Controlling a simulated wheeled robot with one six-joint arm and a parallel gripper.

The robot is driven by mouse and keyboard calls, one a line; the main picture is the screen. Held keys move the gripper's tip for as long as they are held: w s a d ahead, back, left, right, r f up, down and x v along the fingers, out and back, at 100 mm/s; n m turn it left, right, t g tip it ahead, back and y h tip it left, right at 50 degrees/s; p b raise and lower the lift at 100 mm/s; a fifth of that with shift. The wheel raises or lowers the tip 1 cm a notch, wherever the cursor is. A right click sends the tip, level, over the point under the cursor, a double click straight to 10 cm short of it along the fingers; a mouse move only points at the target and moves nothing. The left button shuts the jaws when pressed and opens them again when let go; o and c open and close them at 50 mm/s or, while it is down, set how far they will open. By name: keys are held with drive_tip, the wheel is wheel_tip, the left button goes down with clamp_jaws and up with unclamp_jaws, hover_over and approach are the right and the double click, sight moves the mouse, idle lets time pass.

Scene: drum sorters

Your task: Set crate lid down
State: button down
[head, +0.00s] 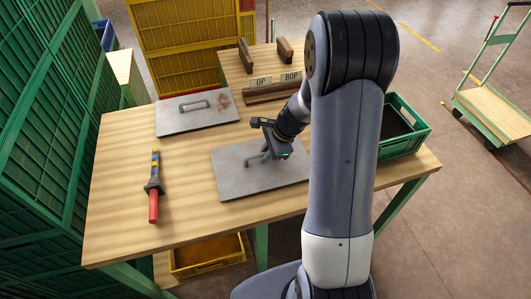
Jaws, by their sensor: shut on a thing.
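A flat grey crate lid (232,180) is in the middle of the wooden table, just left of my arm. My gripper (269,151) is over it, shut on its handle, and the lid lies level. I cannot tell whether its underside touches the table top. A second grey lid (172,120) with a bare handle and a reddish-brown mark lies at the table's back left edge. A green crate (412,138) stands at the table's right side, partly hidden behind my arm.
The wooden table (115,190) has free room at the front and left. A red, blue and yellow tool (154,187) lies on the left. Signs marked "OP" and "BOP" (261,82) stand at the back. A yellow crate (207,258) sits below; a trolley (495,110) stands right.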

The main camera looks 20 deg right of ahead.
drive_tip(key=shift+f, duration=0.1)
drive_tip(key=c, duration=1.5)
unclamp_jaws()
drive_tip(key=shift+o, duration=0.2)
drive_tip(key=shift+d+r, duration=0.15)
drive_tip(key=shift+r, duration=0.4)
drive_tip(key=v, duration=1.1)
drive_tip(key=shift+s+r, duration=0.1)
drive_tip(key=shift+r, duration=0.05)
